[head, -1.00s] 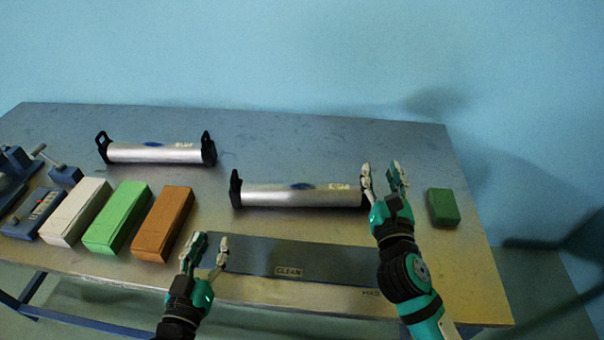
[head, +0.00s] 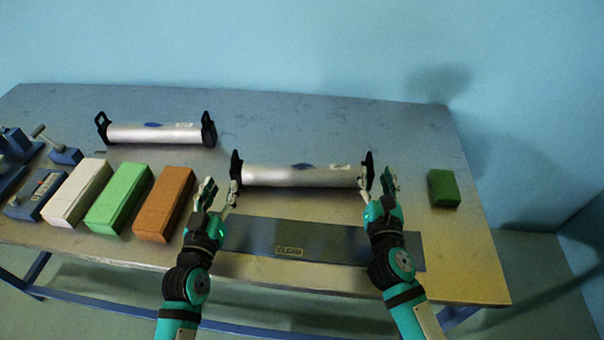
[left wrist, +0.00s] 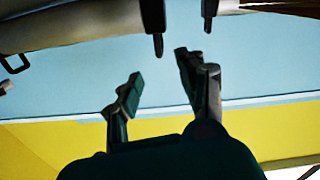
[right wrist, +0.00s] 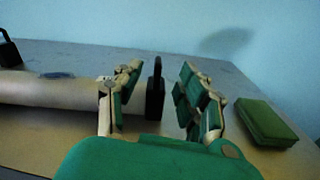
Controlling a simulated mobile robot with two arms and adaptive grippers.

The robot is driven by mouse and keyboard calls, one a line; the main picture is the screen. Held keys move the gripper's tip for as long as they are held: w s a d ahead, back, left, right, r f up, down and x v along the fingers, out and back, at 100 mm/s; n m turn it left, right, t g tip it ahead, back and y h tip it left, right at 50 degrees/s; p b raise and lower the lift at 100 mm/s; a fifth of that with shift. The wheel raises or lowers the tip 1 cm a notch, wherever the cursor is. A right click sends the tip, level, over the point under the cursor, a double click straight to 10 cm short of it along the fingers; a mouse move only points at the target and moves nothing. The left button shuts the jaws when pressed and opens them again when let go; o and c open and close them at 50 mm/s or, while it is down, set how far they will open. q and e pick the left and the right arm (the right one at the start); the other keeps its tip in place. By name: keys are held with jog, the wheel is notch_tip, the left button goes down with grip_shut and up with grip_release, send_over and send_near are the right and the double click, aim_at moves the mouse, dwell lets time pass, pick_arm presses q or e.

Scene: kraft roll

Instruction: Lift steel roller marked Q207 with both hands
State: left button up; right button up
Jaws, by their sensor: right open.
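Two silver steel rollers with black end brackets lie on the table. The near roller (head: 295,175) is in the middle of the head view, the far roller (head: 155,133) at back left. Their labels are too small to read, so I cannot tell which is Q207. My left gripper (head: 218,192) is open and empty, just in front of the near roller's left bracket (head: 235,166). In the left wrist view its fingers (left wrist: 160,85) are apart. My right gripper (head: 377,182) is open at the right bracket; in the right wrist view this bracket (right wrist: 155,90) shows between the spread fingers.
A dark mat (head: 340,240) marked CLEAN lies in front of the near roller. White (head: 75,195), green (head: 119,198) and orange (head: 164,205) blocks and a blue device (head: 35,195) stand at left. A small green block (head: 443,188) lies at right. The back right is clear.

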aim_at(232, 163)
pick_arm(q)
jog(key=w, duration=0.3)
jog(key=w+d, duration=0.1)
jog(key=w, duration=0.5)
jog(key=shift+w+d, duration=0.2)
jog(key=shift+d, duration=0.05)
pick_arm(e)
jog(key=w, duration=0.7)
jog(key=shift+w+d+f, duration=0.2)
jog(key=shift+w+f, duration=0.1)
jog(key=shift+f, duration=0.05)
pick_arm(q)
grip_shut()
pick_arm(e)
grip_shut()
